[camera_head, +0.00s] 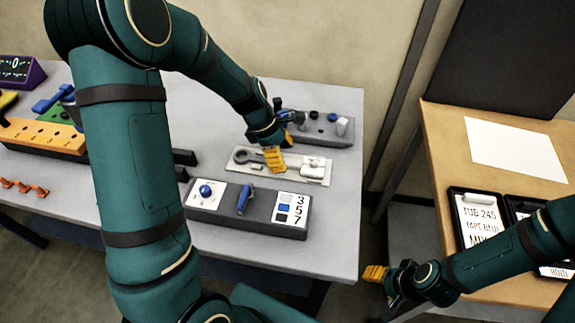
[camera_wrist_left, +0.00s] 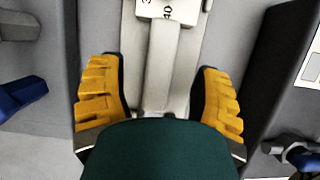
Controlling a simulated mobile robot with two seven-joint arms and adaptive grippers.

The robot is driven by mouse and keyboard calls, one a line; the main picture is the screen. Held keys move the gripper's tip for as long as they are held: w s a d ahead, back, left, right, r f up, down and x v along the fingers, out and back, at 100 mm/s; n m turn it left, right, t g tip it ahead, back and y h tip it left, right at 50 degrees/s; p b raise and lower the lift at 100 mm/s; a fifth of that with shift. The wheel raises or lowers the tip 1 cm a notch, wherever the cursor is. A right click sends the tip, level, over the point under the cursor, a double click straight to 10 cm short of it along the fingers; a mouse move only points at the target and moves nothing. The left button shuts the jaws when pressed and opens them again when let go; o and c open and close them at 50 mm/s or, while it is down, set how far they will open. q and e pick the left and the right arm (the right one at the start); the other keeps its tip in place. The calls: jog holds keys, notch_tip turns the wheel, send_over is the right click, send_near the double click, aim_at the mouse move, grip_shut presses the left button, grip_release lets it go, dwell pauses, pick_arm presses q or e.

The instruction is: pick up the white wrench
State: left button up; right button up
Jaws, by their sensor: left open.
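The white wrench (camera_head: 311,165) lies on a pale flat tray (camera_head: 300,178) on the grey table in the head view. My left gripper (camera_head: 274,158) is over the middle of the tray and hides part of the wrench. In the left wrist view the pale wrench shaft (camera_wrist_left: 160,65) runs between the two yellow fingers of the left gripper (camera_wrist_left: 159,95), which is open with a gap on each side. The wider wrench end with dark print shows at the top there. My right gripper (camera_head: 375,273) is off to the right, beyond the table edge; its finger gap is unclear.
A dark box (camera_head: 260,218) with a blue knob, a blue lever and a number panel stands in front of the tray. A grey block (camera_head: 325,130) with knobs stands behind it. A wooden table (camera_head: 440,130) with clipboards is at right.

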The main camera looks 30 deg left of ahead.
pick_arm(q)
jog(key=shift+x, duration=1.15)
jog(key=shift+a+f, duration=0.1)
jog(key=shift+f, duration=0.05)
grip_shut()
